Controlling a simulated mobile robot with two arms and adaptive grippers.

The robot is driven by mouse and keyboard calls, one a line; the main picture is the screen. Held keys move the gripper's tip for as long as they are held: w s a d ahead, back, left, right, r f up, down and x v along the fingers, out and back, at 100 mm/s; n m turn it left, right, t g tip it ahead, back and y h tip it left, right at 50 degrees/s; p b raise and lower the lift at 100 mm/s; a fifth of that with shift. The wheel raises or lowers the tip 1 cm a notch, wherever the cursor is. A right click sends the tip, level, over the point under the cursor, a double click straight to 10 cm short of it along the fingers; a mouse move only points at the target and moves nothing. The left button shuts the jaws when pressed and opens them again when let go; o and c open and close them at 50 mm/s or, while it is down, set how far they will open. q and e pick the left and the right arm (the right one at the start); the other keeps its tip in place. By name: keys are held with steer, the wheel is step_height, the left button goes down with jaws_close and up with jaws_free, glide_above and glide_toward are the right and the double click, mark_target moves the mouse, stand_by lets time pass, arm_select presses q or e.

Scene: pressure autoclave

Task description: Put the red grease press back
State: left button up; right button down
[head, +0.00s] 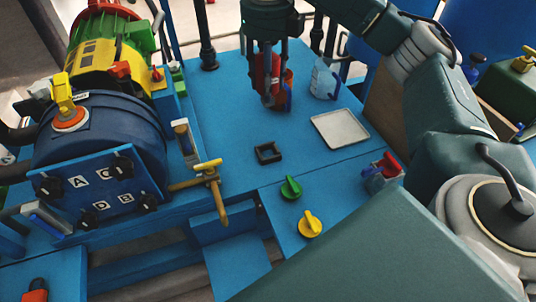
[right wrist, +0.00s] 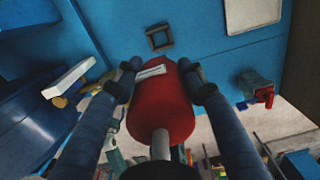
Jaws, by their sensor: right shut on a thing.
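The red grease press (head: 260,72) is between the fingers of my right gripper (head: 270,97), above the back of the blue table. In the right wrist view the press (right wrist: 160,108) is a red cylinder with a white label and a grey rod. My right gripper (right wrist: 160,78) is shut on it, with a finger on each side. A small black square frame (head: 268,152) lies on the table in front of the press; it also shows beyond the press in the right wrist view (right wrist: 159,38). The gripper hides part of the press. My left gripper is not in view.
A white container with a blue handle (head: 323,82) and a pale tray (head: 340,129) are right of the gripper. Green (head: 291,188) and yellow (head: 309,224) knobs are in front. A blue autoclave drum (head: 100,130) stands left, beside a brass-coloured valve handle (head: 208,178).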

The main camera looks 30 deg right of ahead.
arm_select(q)
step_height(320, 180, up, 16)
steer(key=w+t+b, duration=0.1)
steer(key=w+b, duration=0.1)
steer(key=b, duration=0.2)
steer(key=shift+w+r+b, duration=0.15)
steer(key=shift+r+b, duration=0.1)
steer(key=shift+b, duration=0.05)
arm_select(e)
steer(key=shift+f, duration=9.9)
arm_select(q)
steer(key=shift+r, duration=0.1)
arm_select(e)
steer(key=shift+f, duration=0.15)
steer(key=c, duration=1)
jaws_free()
steer(key=shift+r, duration=0.25)
arm_select(q)
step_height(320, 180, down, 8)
steer(key=p, duration=0.2)
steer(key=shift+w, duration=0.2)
arm_select(e)
step_height(320, 180, up, 12)
steer(key=shift+f, duration=0.1)
